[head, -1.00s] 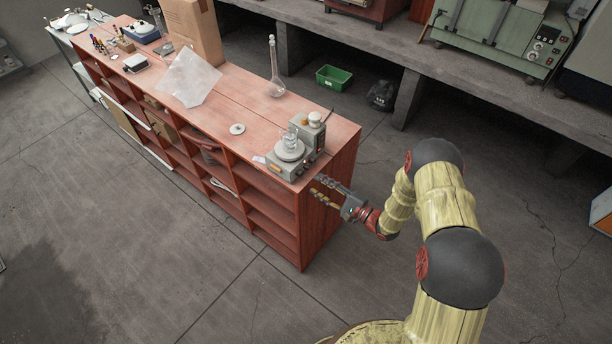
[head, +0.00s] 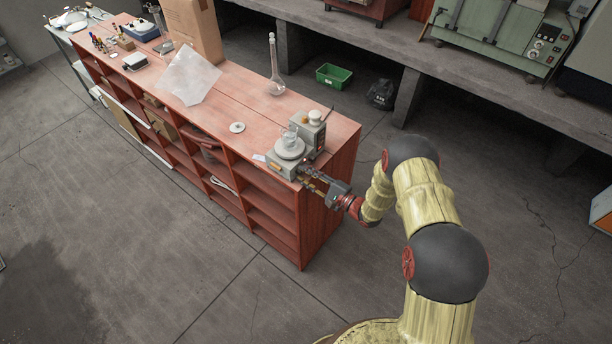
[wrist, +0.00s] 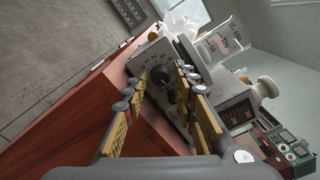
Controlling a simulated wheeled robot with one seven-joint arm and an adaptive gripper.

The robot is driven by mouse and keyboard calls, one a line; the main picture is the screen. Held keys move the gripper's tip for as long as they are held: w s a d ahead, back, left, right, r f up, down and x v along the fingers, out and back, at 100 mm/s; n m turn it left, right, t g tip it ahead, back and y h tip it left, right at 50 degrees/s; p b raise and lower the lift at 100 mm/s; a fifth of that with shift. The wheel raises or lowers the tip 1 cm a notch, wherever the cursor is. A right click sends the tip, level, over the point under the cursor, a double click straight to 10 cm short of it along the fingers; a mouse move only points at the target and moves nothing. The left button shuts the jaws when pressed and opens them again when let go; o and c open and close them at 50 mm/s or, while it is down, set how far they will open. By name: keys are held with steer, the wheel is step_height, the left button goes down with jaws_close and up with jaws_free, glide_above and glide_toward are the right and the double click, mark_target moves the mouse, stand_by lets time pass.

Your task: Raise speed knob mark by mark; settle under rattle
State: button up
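A grey stirrer (head: 284,168) with a round pale top plate stands at the near right corner of the red bench. A clear glass beaker (head: 289,139) stands on the plate; its white graduations show in the wrist view (wrist: 224,42). The stirrer's front panel has a dark round speed knob (wrist: 160,76) with a printed scale around it. My gripper (head: 306,179) is at that panel. In the wrist view my gripper (wrist: 158,88) is open, its yellow-padded fingers on either side of the knob. I cannot tell whether they touch it. Any stirring bar is too small to see.
A second grey instrument (head: 312,129) with a white cap stands close behind the stirrer. The floor in front is clear.

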steer(key=c, duration=0.6)
jaws_close()
